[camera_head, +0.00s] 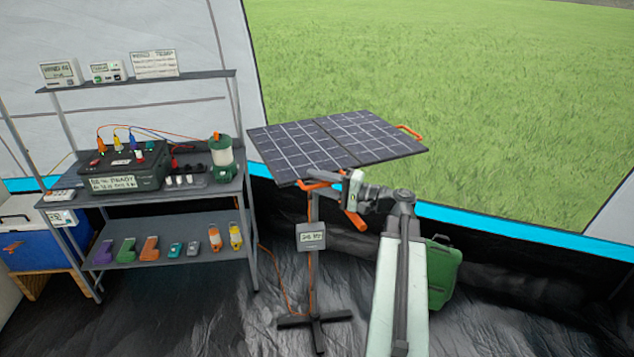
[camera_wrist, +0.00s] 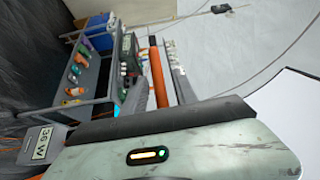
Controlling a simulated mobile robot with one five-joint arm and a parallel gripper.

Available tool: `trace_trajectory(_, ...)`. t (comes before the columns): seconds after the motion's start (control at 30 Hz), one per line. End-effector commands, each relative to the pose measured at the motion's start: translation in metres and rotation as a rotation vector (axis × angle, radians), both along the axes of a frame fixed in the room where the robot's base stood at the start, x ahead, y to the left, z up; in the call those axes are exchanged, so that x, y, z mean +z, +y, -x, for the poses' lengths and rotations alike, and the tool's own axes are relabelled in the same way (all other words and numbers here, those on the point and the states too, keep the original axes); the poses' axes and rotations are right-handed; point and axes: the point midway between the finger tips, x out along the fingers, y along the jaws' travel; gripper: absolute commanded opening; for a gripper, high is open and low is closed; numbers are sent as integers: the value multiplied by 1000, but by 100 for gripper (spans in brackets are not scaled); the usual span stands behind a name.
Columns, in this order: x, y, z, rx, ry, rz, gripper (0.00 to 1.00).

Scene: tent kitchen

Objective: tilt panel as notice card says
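The dark solar panel (camera_head: 350,136) sits slightly tilted on a thin stand (camera_head: 314,260) with a cross-shaped foot. An orange handle (camera_head: 409,131) shows at its right end; more orange parts show at its front edge. A grey meter box (camera_head: 311,237) on the stand seems to read 36 W; it also shows upside down in the wrist view (camera_wrist: 41,146). My gripper (camera_head: 345,190) is at the panel's front edge, near the orange parts. In the wrist view an orange bar (camera_wrist: 158,78) lies ahead of it; whether the fingers close on it is hidden. A white notice card (camera_head: 154,64) stands on the top shelf, its text too small to read.
A metal shelf unit (camera_head: 185,257) at left holds a dark power box (camera_head: 122,181), a green lantern (camera_head: 222,158) and several small devices. A blue cooler (camera_head: 40,232) stands far left. A green case (camera_head: 441,272) stands behind my arm. Floor between shelf and stand is mostly clear.

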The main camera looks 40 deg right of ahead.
Motion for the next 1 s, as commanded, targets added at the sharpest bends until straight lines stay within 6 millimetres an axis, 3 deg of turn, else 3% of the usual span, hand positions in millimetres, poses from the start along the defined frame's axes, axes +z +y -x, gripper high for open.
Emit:
trace_trajectory(0.23, -1, -4, 6, -1, 1, 0, 34)
trace_trajectory(0.6, -4, -40, 60, -2, 1, 0, 34)
trace_trajectory(1.0, -4, -42, 66, 1, 0, 0, 34)
